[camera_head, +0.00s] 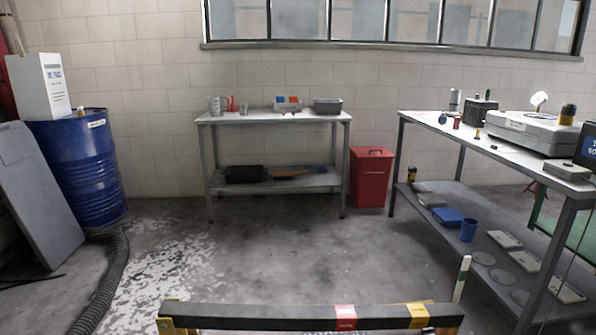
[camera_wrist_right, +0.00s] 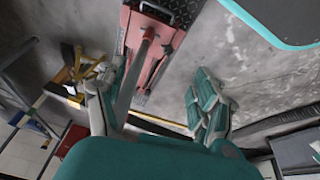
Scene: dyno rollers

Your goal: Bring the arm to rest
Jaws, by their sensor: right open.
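My right gripper (camera_wrist_right: 152,88) shows in the right wrist view, its two teal-and-grey fingers spread wide apart. No object sits between the fingers; they point over the concrete floor and a red item (camera_wrist_right: 150,50) with a dark handle-like bar. Neither arm shows in the head view, and my left gripper is in no view.
A dark bar (camera_head: 270,312) with red and yellow bands crosses the near foreground. A workbench (camera_head: 207,118) stands at the back wall, another (camera_head: 420,122) at right. A red bin (camera_head: 371,180) and blue drum (camera_head: 85,170) flank open floor. A hose (camera_head: 105,285) lies left.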

